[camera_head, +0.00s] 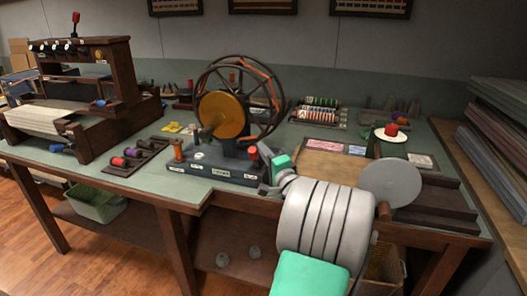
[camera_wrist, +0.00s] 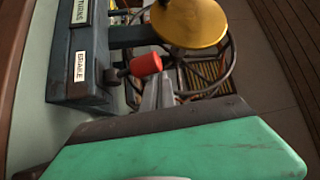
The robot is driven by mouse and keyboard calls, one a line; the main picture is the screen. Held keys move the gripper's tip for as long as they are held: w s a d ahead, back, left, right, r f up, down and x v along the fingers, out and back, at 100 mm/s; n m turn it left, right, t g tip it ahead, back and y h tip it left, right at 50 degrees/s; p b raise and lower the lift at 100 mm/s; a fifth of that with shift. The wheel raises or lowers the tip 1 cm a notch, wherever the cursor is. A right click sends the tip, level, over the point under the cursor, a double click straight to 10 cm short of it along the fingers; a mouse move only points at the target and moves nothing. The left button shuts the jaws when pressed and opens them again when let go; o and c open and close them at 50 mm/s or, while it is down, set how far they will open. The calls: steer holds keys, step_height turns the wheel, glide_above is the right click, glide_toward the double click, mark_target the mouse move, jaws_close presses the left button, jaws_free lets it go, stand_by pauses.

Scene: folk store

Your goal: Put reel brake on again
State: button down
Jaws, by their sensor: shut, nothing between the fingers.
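The reel (camera_head: 242,105) is a dark spoked wheel with a yellow disc (camera_head: 222,114), on a dark grey base (camera_head: 213,169) on the green worktop. In the wrist view the base carries a label reading BRAKE (camera_wrist: 80,66). Beside it is the brake lever with a red knob (camera_wrist: 146,64); its dark stem points toward the base. The red knob also shows at the base's right end in the head view (camera_head: 253,152). My gripper (camera_wrist: 160,92) is shut and empty, its grey fingertips close to the knob. I cannot tell whether they touch it.
A wooden loom (camera_head: 118,75) and a tray of thread spools (camera_head: 137,160) stand to the left. A spool rack (camera_head: 318,112) is behind right. A white plate (camera_head: 391,135) with a red object sits farther right. My arm covers the worktop's front right.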

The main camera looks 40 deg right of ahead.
steer(key=d+r+p, duration=0.1)
steer(key=d+r, duration=0.1)
steer(key=d, duration=0.2)
steer(key=f+b+v, duration=0.1)
steer(key=f+v, duration=0.1)
steer(key=v, duration=0.8)
steer(key=w+a+n+g+y+p, duration=0.3)
steer(key=w+a+n+y+p, duration=0.3)
steer(key=w+a, duration=0.6)
steer(key=s+a+n+g+y+p, duration=0.1)
steer(key=a+n+g+y+p, duration=0.45)
steer(key=a, duration=1.15)
steer(key=s+a+r+n+g+h+p, duration=0.1)
steer(key=s+a+n+g+h+p, duration=0.1)
steer(key=s+a, duration=0.4)
steer(key=s+a+r+n+g+h+p, duration=0.2)
steer(key=s+a+n+g, duration=0.3)
steer(key=s, duration=0.5)
steer(key=shift+s+a+r+n+h+p, duration=0.2)
steer(key=shift+a+n+h+p, duration=0.15)
steer(key=shift+n+h+p, duration=0.4)
